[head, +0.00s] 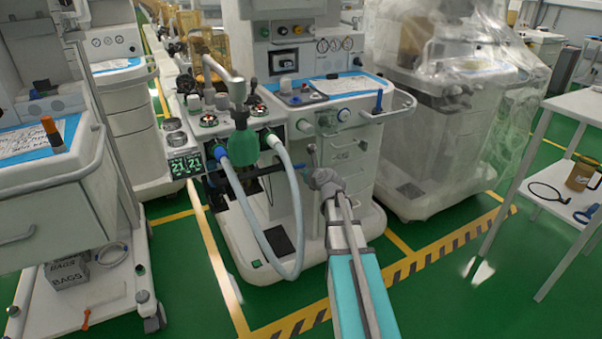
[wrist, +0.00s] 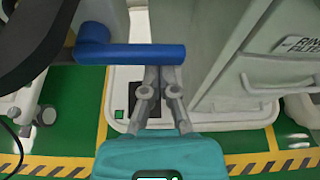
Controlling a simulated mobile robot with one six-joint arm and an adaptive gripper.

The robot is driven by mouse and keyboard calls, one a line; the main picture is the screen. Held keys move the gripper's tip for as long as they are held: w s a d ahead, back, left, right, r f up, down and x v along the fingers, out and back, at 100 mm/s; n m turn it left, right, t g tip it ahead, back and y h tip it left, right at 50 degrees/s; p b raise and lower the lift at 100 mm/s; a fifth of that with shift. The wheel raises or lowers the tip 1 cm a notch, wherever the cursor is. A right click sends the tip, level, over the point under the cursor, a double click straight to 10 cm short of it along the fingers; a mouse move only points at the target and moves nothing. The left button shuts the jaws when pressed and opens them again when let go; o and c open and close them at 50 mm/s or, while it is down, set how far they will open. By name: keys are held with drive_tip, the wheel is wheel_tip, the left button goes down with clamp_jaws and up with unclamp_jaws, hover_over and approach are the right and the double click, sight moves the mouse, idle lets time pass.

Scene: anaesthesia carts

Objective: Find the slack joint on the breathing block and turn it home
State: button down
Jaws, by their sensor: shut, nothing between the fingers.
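The breathing block (head: 235,118) is on the left side of the middle anaesthesia cart. A green bag (head: 244,150) hangs at its front. I cannot tell which joint is slack. My gripper (head: 312,152) is right of the block and apart from it. In the wrist view my gripper (wrist: 163,72) is shut and empty, its tips by the free end of a blue bar (wrist: 135,54); touching or apart, I cannot tell.
The cart's drawers (head: 347,155) stand close on the right. A plastic-covered cart (head: 450,120) is behind on the right. A white table (head: 570,105) with a mug (head: 581,174) is at far right. Another cart (head: 45,190) fills the left. Green floor is open in front.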

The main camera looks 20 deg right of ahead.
drive_tip(key=shift+a, duration=0.1)
idle(0.3)
drive_tip(key=shift+f+b, duration=2.2)
drive_tip(key=p+v, duration=0.3)
drive_tip(key=v, duration=0.7)
drive_tip(key=shift+r+p, duration=0.25)
drive_tip(key=shift+p, duration=0.1)
